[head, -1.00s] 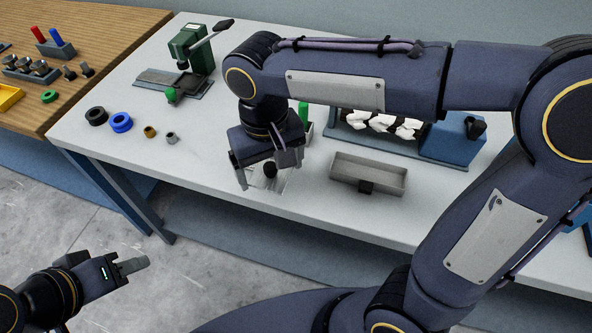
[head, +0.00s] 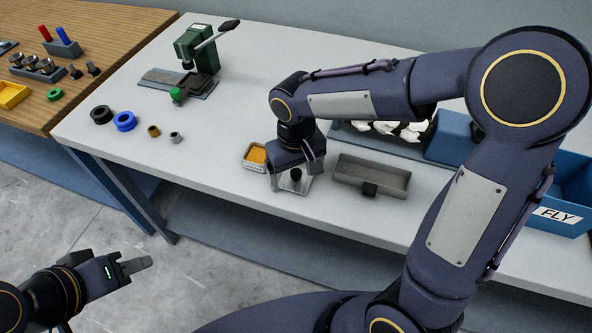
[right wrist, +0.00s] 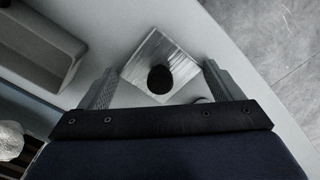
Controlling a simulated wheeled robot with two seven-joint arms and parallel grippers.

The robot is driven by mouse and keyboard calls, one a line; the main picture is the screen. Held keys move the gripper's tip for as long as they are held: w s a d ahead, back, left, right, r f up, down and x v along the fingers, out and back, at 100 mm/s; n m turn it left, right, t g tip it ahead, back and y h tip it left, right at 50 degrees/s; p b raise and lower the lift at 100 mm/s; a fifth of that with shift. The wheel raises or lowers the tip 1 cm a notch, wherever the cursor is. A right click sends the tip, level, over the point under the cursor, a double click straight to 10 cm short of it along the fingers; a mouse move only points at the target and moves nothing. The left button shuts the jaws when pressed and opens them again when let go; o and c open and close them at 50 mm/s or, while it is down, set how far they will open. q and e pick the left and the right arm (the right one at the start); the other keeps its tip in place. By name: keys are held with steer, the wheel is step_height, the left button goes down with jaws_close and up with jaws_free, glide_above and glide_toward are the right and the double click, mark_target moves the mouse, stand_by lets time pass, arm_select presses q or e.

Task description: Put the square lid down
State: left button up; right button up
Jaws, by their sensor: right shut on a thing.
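The square lid (head: 286,187) is a clear or silvery plate with a round black knob. My right gripper (head: 295,180) points down with its fingers on both sides of the lid and is shut on it, near the table's front edge. In the right wrist view the lid (right wrist: 150,50) shows between the fingertips, its knob in the middle. I cannot tell whether the lid touches the table. A small open box (head: 250,164) with orange contents stands just left of it. My left gripper (head: 130,266) is away from the table at lower left; its opening is unclear.
A grey tray (head: 372,177) stands close right of the lid. Behind are a blue-grey machine (head: 455,138) with white fibre and a blue FLY bin (head: 560,190). A green press (head: 197,48) stands at back left. Rings lie at left; the white table (head: 215,145) between is clear.

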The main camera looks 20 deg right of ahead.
mark_target(297, 172)
steer(key=shift+f, duration=0.15)
steer(key=o, duration=0.8)
steer(key=shift+r, duration=0.45)
step_height(297, 172, up, 12)
steer(key=p, duration=0.1)
steer(key=shift+f, duration=0.25)
steer(key=s+d+f+m+t+y, duration=0.2)
steer(key=s+d, duration=0.2)
steer(key=s, duration=0.4)
steer(key=s+d+f+m+t+y, duration=0.1)
steer(key=s+d+f+m+t, duration=0.1)
steer(key=s+d, duration=0.3)
steer(key=s+t, duration=0.1)
steer(key=s, duration=0.2)
steer(key=shift+t+y, duration=0.3)
steer(key=shift+y, duration=0.1)
steer(key=shift+s+d, duration=0.1)
